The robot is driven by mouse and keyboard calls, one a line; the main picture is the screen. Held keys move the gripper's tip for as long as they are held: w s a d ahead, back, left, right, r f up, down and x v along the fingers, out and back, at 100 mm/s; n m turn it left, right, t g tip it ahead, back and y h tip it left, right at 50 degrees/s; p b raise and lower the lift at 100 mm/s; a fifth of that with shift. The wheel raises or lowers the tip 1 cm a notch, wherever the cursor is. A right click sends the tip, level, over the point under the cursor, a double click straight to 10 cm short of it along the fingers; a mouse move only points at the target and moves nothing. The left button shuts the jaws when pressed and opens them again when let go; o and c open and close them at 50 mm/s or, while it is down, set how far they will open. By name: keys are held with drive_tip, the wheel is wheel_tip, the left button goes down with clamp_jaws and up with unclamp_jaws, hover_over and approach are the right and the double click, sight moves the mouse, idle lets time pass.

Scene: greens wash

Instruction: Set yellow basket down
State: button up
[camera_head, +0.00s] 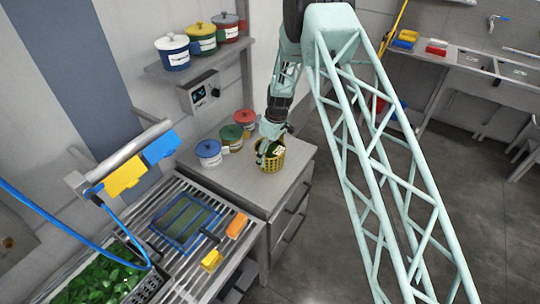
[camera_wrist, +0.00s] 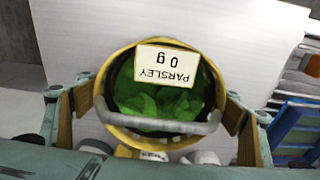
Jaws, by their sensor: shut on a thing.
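In the wrist view the yellow basket (camera_wrist: 119,139) is seen from above between the two fingers of my gripper (camera_wrist: 160,115). Green leaves (camera_wrist: 160,99) lie inside it, and a label reading PARSLEY 0 g (camera_wrist: 167,68) is at its far rim. A grey bar crosses its near side. I cannot tell whether its bottom touches the counter.
The counter's front corner is clear.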

drive_tip(key=shift+f, duration=0.15)
drive_tip(key=o, duration=1.4)
drive_tip(key=shift+c, duration=0.2)
drive_tip(key=shift+r, duration=0.2)
wheel_tip(320, 180, up, 12)
drive_tip(key=d+b, duration=0.1)
drive_tip(key=b, duration=0.1)
drive_tip(key=shift+s+d, duration=0.15)
drive_tip(key=shift+s, duration=0.2)
idle(0.5)
